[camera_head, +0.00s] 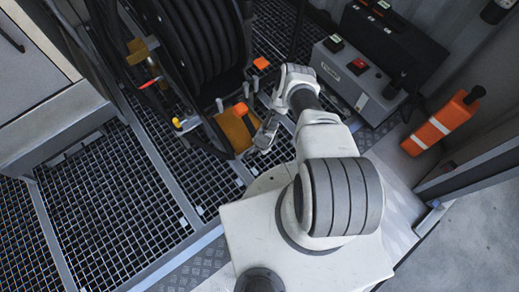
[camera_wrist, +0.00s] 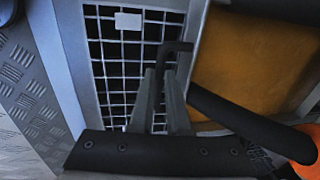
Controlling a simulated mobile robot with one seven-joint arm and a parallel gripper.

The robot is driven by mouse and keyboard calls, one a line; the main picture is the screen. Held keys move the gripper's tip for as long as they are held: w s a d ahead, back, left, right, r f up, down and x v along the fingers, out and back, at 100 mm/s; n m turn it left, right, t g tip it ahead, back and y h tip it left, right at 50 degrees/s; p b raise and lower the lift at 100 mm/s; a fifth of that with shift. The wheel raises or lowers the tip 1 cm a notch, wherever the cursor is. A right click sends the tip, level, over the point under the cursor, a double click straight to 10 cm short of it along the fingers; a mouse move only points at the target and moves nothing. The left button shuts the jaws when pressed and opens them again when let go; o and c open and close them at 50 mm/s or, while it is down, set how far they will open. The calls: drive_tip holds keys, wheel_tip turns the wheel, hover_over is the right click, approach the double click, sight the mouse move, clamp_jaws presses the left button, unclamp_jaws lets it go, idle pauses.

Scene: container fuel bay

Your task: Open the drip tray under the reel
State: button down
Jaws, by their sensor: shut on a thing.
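The drip tray (camera_head: 236,130) is the yellow-orange tray low beneath the black hose reel (camera_head: 200,40) in the head view. In the wrist view its orange-yellow surface (camera_wrist: 255,60) fills the upper right. My gripper (camera_head: 266,136) is beside the tray's right side in the head view. In the wrist view my gripper (camera_wrist: 163,78) has its two grey fingers closed around a thin dark bent handle (camera_wrist: 177,47), which lies just left of the tray. How the handle joins the tray is hard to tell. My arm and wrist partly hide this area in the head view.
Metal grating (camera_head: 110,190) covers the floor, crossed by grey beams. A grey control box (camera_head: 355,80) with red and green buttons stands right of my arm. An orange-and-white post (camera_head: 440,122) stands further right. A dark hose-like bar (camera_wrist: 245,120) crosses the wrist view beside the tray.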

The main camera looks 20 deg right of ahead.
drive_tip(key=shift+s+d, duration=0.2)
drive_tip(key=shift+s, duration=0.3)
drive_tip(key=c, duration=0.9)
unclamp_jaws()
drive_tip(key=shift+r, duration=0.15)
